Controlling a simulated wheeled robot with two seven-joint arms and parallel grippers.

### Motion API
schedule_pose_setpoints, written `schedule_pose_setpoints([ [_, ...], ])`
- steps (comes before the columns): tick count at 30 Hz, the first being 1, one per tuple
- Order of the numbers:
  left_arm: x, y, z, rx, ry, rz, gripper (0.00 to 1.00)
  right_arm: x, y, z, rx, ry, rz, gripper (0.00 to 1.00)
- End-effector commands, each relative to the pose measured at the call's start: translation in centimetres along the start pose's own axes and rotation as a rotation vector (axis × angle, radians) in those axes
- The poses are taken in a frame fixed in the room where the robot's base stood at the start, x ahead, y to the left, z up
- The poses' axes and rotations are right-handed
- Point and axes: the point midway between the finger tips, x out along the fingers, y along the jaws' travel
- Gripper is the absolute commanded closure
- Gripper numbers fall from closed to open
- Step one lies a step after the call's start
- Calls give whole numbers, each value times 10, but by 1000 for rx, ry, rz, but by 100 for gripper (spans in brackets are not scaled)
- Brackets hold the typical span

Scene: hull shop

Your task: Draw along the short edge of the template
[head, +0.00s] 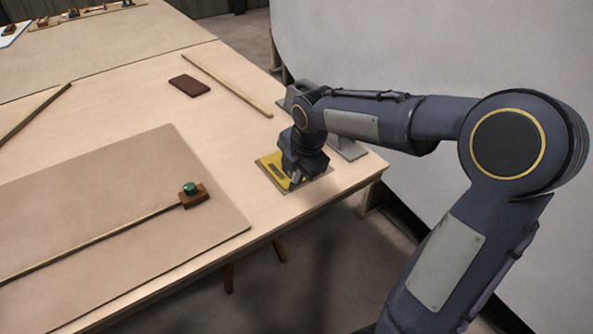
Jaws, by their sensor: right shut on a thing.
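A yellow template (270,167) with a dark slot lies flat near the right corner of the wooden table. A darker patch, perhaps a sheet, shows around its edges. My right gripper (293,182) points down over the template's right part and hides some of it. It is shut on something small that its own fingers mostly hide. I cannot tell whether that thing touches the surface. My left gripper is not in view.
A wooden block with a green knob (190,188) sits at the end of a long rod on a brown board (120,190). A dark red block (189,86) and a wooden strip (228,86) lie farther back. The table's edge is close.

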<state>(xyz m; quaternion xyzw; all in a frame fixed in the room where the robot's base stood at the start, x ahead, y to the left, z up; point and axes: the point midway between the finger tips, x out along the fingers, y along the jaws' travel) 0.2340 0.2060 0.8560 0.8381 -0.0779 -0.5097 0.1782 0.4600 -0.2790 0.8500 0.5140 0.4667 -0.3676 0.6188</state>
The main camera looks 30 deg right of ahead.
Motion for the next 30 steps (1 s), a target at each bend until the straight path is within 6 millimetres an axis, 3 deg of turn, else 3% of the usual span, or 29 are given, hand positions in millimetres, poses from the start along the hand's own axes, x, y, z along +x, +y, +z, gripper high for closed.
schedule_pose_setpoints([
  [18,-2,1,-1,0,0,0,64,1,-1,0,0,0,-1,100],
  [30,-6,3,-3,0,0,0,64,0,-2,11,1,0,-2,100],
])
